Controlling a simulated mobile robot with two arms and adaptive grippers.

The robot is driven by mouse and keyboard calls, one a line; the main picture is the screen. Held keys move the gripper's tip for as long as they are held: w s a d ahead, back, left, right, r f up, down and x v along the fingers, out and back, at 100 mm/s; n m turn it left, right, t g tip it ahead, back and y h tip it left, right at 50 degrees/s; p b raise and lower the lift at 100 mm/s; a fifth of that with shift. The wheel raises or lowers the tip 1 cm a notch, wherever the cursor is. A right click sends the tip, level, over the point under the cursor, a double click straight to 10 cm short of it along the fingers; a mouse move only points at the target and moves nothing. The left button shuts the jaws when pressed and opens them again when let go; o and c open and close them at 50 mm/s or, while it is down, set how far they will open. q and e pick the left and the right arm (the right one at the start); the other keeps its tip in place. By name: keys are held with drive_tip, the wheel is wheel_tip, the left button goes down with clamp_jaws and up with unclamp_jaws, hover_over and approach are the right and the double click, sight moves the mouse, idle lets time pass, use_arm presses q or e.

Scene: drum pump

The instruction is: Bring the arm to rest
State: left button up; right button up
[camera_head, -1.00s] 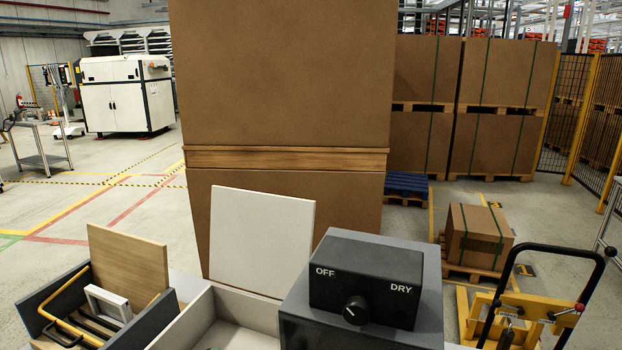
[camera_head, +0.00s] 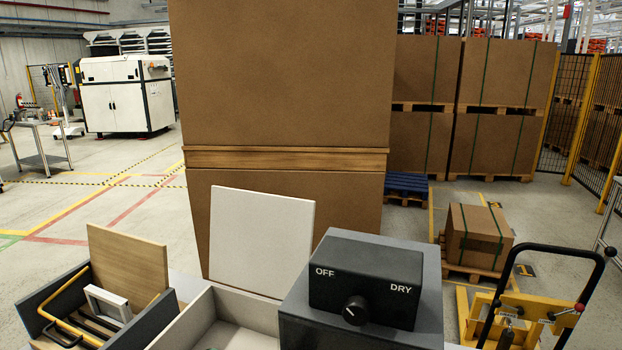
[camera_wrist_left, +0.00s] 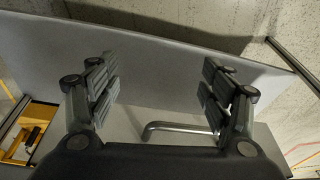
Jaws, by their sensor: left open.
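My left gripper (camera_wrist_left: 158,90) shows in the left wrist view, with its two dark fingers well apart and nothing between the tips. Below and beyond it is a flat grey surface (camera_wrist_left: 170,60). A bent metal bar or handle (camera_wrist_left: 175,127) lies low between the fingers; I cannot tell how far it is from them. Neither gripper shows in the head view. A dark box with a black knob (camera_head: 356,310) and the words OFF and DRY (camera_head: 366,280) stands at the bottom middle of the head view.
Left of the dark box is a light open bin (camera_head: 205,318) with an upright white panel (camera_head: 262,240). Farther left is a dark-sided tray (camera_head: 150,322) with a wooden board (camera_head: 127,265). A large carton stack (camera_head: 285,80) stands behind. A yellow hand truck (camera_head: 530,310) is at right.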

use_arm(q)
drive_tip(key=s+f, duration=0.3)
drive_tip(key=f, duration=0.5)
drive_tip(key=s+f, duration=0.3)
drive_tip(key=f, duration=0.6)
drive_tip(key=s+a+f+g, duration=0.1)
drive_tip(key=s+a+f, duration=0.2)
drive_tip(key=s+f, duration=0.8)
drive_tip(key=s, duration=0.3)
drive_tip(key=shift+a+g, duration=0.2)
drive_tip(key=shift+g, duration=0.2)
